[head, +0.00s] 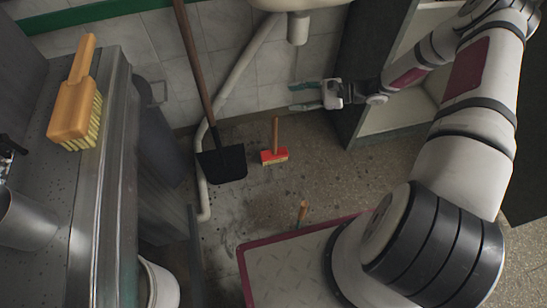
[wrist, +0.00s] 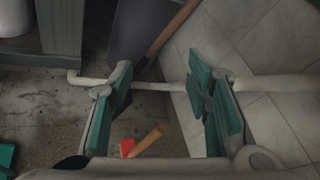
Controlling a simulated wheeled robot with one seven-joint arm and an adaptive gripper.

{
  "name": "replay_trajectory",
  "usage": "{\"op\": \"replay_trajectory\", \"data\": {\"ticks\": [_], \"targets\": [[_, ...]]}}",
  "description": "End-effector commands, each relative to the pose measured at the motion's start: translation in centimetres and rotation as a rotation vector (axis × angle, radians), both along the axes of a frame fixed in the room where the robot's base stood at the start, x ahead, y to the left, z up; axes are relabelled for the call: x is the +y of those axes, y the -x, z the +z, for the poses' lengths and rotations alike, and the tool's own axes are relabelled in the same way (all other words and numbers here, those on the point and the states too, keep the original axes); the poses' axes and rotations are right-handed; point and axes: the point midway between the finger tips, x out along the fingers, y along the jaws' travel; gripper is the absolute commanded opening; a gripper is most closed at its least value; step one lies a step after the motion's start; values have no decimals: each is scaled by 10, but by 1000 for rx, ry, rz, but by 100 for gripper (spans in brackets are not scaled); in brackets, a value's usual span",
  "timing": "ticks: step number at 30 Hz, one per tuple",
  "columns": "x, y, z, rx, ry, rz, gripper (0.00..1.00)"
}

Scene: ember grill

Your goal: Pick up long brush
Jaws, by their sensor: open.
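An orange brush (head: 70,118) with a long handle and pale yellow bristles lies on the metal counter at the left in the head view. A smaller red brush (head: 274,156) with an upright wooden handle stands on the floor. In the wrist view, its wooden handle (wrist: 148,140) shows low between my fingers. Which one is the long brush is not certain from the pictures. My gripper (head: 304,96) is open and empty, held out by the tiled wall, above and to the right of the red brush and far from the orange one. Its teal fingers (wrist: 160,82) are spread apart.
A black long-handled shovel (head: 222,164) leans against the wall, also in the wrist view (wrist: 133,32). A white pipe (head: 238,72) runs beside it below a basin (head: 298,8). A cabinet (head: 395,105) stands at right. A wooden-handled tool (head: 302,210) shows near my base.

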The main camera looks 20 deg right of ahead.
Motion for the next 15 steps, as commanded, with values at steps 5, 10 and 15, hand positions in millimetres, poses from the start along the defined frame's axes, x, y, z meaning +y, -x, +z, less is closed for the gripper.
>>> {"op": "replay_trajectory", "data": {"ticks": [5, 10, 15], "targets": [[-16, -14, -105, 68, -196, -226, 45], [-28, -18, -185, 120, -353, -427, 45], [-36, -17, -237, 155, -457, -568, 45]]}}
